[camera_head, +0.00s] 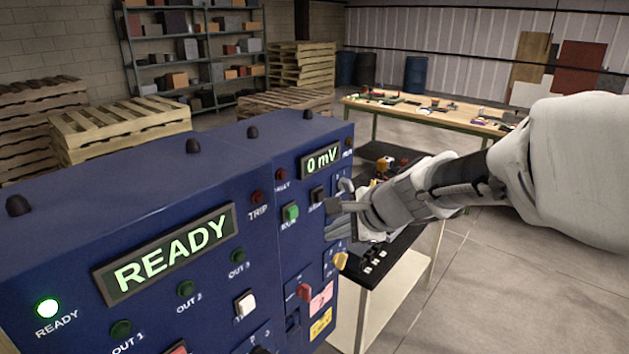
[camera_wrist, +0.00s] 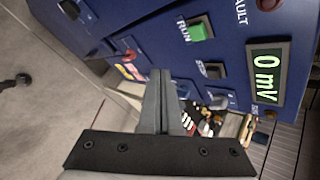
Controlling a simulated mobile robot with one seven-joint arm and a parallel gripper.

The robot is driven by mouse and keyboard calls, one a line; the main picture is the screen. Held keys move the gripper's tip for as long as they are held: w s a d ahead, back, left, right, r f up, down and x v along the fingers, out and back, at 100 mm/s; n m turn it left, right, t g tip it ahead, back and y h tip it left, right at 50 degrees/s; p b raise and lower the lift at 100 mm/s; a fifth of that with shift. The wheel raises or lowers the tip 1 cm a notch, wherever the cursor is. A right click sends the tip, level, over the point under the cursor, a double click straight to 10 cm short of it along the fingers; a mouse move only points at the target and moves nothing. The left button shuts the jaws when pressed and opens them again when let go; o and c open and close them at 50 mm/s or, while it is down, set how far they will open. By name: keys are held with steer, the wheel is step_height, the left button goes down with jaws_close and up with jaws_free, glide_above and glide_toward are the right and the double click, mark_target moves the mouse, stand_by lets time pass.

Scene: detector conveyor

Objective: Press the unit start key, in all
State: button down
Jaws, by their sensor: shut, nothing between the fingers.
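A green square key (camera_head: 291,213) labelled RUN is on the right-hand section of the blue panel (camera_head: 220,185). It also shows in the wrist view (camera_wrist: 198,30). A black key (camera_head: 317,194) is just right of it, also in the wrist view (camera_wrist: 212,70); its label is hard to read. No label reading "start" is legible. My gripper (camera_head: 337,202) is shut and empty, in front of the panel right of these keys. In the wrist view its fingertips (camera_wrist: 161,73) appear apart from the green key. Contact with the panel cannot be told.
The large display (camera_head: 165,255) reads READY and the READY lamp (camera_head: 47,308) glows green. The small display (camera_head: 321,160) reads 0 mV. A white key (camera_head: 244,304) and red and yellow knobs sit lower on the panel. A workbench (camera_head: 430,110) stands behind.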

steer(key=w+a+p, duration=0.1)
steer(key=w+a, duration=0.3)
steer(key=a, duration=0.1)
steer(key=shift+a, duration=0.1)
stand_by(2.1)
steer(key=shift+w+a+p, duration=0.25)
steer(key=shift+a+p, duration=0.05)
steer(key=shift+w+a, duration=0.3)
steer(key=shift+a, duration=0.1)
stand_by(0.8)
steer(key=shift+d, duration=0.1)
steer(key=shift+s+d, duration=0.55)
steer(key=shift+d, duration=0.1)
steer(key=s+d+b, duration=0.1)
steer(key=d, duration=0.1)
steer(key=s+d+b, duration=0.1)
steer(key=s+d, duration=0.1)
stand_by(0.6)
